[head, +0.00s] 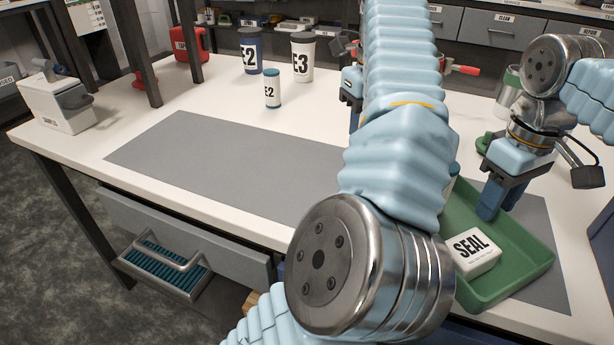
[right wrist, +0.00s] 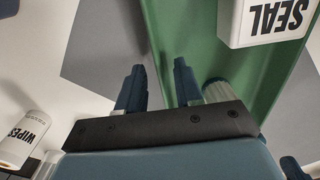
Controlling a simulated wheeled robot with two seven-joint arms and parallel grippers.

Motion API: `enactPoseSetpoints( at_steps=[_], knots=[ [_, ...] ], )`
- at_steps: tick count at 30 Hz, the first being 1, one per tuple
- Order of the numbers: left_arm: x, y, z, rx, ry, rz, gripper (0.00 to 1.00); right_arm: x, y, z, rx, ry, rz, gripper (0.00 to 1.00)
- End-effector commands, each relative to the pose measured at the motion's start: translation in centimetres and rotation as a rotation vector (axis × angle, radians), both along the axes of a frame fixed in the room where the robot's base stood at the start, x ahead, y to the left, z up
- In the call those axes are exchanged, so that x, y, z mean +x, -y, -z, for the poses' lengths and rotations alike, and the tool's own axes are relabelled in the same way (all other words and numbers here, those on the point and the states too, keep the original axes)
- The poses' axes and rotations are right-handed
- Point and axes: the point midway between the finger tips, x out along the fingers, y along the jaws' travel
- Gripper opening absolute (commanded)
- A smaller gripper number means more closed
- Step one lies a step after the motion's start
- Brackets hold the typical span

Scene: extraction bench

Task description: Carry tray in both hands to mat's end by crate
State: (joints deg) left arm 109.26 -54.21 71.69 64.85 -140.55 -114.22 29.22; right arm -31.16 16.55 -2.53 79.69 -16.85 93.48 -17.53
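The green tray (head: 520,268) lies at the right end of the grey mat (head: 220,155), partly hidden behind my left arm. A white SEAL box (head: 472,252) sits in it and also shows in the right wrist view (right wrist: 262,22). My right gripper (head: 490,208) is at the tray's far edge. In the right wrist view its fingers (right wrist: 158,88) are apart, with the tray's edge (right wrist: 152,60) running between them. My left gripper (head: 352,95) is mostly hidden behind its arm. I cannot make out the crate.
Bottles E2 (head: 251,52) and E3 (head: 302,58) and a small E2 container (head: 272,88) stand behind the mat. A white device (head: 58,100) is at the far left. The mat's left part is clear.

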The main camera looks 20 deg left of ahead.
Motion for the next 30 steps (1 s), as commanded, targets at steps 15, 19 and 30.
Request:
enactPoseSetpoints(
  at_steps=[15,19,30],
  knots=[
    [0.0,0.0,0.0,0.000,0.000,0.000,0.35,0.2,0.0,-9.1,0.002,-0.009,0.003,0.35],
    [0.0,0.0,0.0,0.000,0.000,0.000,0.35,0.1,0.0,-9.9,0.002,-0.006,0.003,0.35],
    [0.0,0.0,0.0,0.000,0.000,0.000,0.35,-0.1,0.0,-10.9,0.000,0.001,0.000,0.35]
  ],
)
